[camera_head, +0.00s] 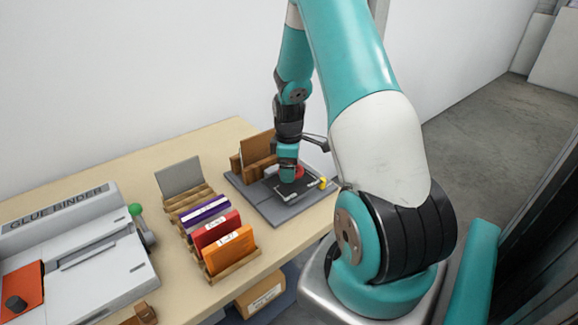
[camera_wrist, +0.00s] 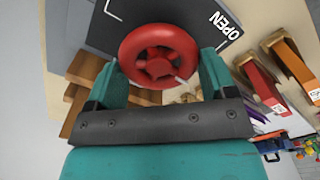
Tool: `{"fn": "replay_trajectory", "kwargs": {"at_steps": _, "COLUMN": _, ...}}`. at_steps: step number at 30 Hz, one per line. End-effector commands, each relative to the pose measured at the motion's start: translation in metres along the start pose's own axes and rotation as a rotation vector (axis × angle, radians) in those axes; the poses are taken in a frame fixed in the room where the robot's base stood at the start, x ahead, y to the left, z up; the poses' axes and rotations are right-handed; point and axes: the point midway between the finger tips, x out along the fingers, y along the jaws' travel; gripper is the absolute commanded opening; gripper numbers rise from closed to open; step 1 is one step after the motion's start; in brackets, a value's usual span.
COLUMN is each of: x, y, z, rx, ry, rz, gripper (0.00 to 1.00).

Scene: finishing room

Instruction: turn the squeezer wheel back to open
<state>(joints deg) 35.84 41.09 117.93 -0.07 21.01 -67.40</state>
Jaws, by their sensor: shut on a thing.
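The squeezer wheel is a red spoked handwheel (camera_wrist: 158,56), seen close up in the wrist view. In the head view only a bit of the red wheel (camera_head: 299,172) shows beside my gripper. My gripper (camera_wrist: 160,75) is shut on the wheel, with one teal finger on each side of its rim. In the head view my gripper (camera_head: 288,176) points down over the squeezer. The squeezer has a dark grey base plate (camera_head: 268,209) with wooden blocks at the back.
A wooden rack (camera_head: 238,268) with purple, red and orange books stands left of the squeezer. A grey glue binder (camera_head: 95,262) with a green knob is farther left. A yellow piece (camera_head: 323,183) sits at the plate's right side. Bare tabletop (camera_head: 140,165) lies behind.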

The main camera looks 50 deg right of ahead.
Motion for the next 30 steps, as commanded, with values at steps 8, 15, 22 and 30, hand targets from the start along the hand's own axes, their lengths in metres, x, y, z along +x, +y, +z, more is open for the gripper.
{"fn": "replay_trajectory", "kwargs": {"at_steps": 8, "x": -0.001, "y": 0.002, "z": 0.001, "rx": -0.016, "ry": -0.001, "rz": 0.005, "gripper": 0.54}}
{"fn": "replay_trajectory", "kwargs": {"at_steps": 15, "x": 0.000, "y": 0.002, "z": 0.001, "rx": -0.015, "ry": -0.001, "rz": 0.006, "gripper": 0.82}}
{"fn": "replay_trajectory", "kwargs": {"at_steps": 22, "x": 0.000, "y": 0.001, "z": 0.001, "rx": -0.014, "ry": -0.001, "rz": 0.003, "gripper": 1.00}}
{"fn": "replay_trajectory", "kwargs": {"at_steps": 30, "x": -0.019, "y": 0.002, "z": 0.000, "rx": -0.014, "ry": 0.001, "rz": 0.007, "gripper": 1.00}}
